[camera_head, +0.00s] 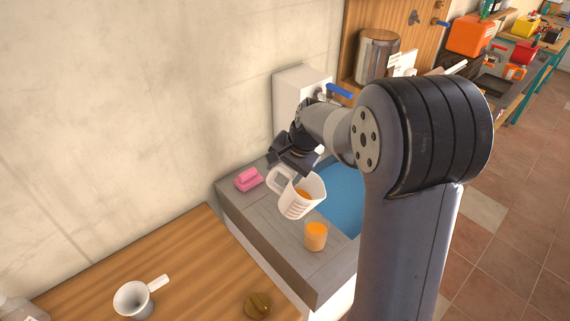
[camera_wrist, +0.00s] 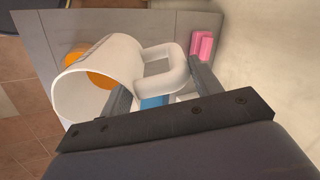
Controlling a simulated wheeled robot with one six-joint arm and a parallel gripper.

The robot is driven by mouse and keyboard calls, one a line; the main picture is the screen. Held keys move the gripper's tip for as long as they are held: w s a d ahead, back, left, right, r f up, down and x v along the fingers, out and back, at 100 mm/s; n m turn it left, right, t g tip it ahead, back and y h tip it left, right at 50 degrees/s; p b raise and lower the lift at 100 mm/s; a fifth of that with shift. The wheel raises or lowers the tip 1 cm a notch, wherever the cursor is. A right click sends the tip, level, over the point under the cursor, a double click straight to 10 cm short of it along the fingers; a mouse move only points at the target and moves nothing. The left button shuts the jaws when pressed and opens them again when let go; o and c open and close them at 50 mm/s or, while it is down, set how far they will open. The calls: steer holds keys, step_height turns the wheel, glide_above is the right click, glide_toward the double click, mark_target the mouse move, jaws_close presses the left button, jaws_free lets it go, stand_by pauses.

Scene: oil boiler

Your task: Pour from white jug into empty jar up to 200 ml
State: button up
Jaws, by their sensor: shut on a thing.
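The white jug (camera_head: 301,196) hangs tilted in the air above the grey counter in the head view, with orange liquid inside and red markings on its side. My gripper (camera_head: 290,163) is shut on the jug's handle. In the wrist view the jug (camera_wrist: 95,79) lies across the picture with its open mouth to the left, and my gripper's fingers (camera_wrist: 160,95) are at its handle. A small jar (camera_head: 316,236) stands upright on the counter below and to the right of the jug. It looks orange, as if filled; its level and any marks are too small to read.
A pink sponge (camera_head: 248,180) lies on the counter (camera_head: 272,222) left of the jug. A blue basin (camera_head: 341,190) lies behind the jar. A wooden table (camera_head: 205,265) in front holds a white ladle-like cup (camera_head: 133,299) and a brown lid (camera_head: 258,305).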

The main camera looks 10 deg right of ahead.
steer(key=shift+r+p, duration=0.1)
steer(key=shift+p, duration=0.2)
steer(key=shift+w+a+f+g+h+p, duration=0.15)
steer(key=shift+f+g+h+p, duration=0.15)
steer(key=shift+g+h+p, duration=0.35)
steer(key=shift+f, duration=0.4)
steer(key=shift+f+g+h, duration=0.65)
steer(key=shift+f+h, duration=0.3)
steer(key=shift+f, duration=0.1)
